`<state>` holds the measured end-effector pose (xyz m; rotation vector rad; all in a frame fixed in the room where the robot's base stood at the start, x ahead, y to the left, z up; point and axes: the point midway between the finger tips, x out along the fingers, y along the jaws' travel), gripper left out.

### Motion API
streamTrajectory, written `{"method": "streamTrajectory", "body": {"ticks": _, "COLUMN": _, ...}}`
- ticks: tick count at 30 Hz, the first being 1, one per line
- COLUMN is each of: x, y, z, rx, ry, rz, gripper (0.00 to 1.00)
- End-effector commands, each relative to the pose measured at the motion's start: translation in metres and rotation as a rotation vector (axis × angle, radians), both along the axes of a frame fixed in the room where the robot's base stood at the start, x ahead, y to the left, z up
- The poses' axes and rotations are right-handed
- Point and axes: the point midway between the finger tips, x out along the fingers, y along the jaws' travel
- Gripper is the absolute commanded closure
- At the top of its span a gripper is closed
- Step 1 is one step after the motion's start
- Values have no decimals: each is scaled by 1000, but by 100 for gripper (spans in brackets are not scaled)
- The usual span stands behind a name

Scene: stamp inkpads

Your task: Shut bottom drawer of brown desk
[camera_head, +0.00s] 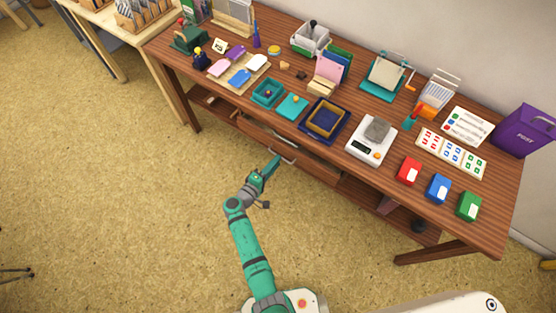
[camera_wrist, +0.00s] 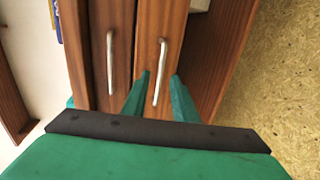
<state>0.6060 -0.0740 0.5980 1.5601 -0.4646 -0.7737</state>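The brown desk (camera_head: 230,113) runs diagonally across the head view, with its drawer fronts under the tabletop. The wrist view is turned sideways, with the floor at right. It shows two wooden drawer fronts with metal bar handles: the upper drawer (camera_wrist: 122,30) at left and the bottom drawer (camera_wrist: 172,25) at right. How far the bottom drawer stands out is hard to tell. My gripper (camera_head: 276,161) is at the drawer fronts. In the wrist view its green fingers (camera_wrist: 161,76) are apart, one on each side of the bottom drawer's handle (camera_wrist: 161,58); contact is unclear.
A low shelf (camera_head: 365,198) runs under the desk. Inkpads, a scale (camera_head: 371,140), stamps and a purple box (camera_head: 524,129) stand on the tabletop. A lighter wooden table (camera_head: 110,33) adjoins at left. The floor (camera_head: 120,200) in front is clear.

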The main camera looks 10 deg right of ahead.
Motion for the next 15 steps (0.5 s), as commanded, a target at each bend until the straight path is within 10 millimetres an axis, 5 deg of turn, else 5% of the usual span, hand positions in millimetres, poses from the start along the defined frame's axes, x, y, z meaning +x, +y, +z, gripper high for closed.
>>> {"method": "streamTrajectory", "body": {"ticks": 15, "x": 18, "y": -18, "z": -6, "rx": -1, "ry": 1, "rz": 0, "gripper": 74}}
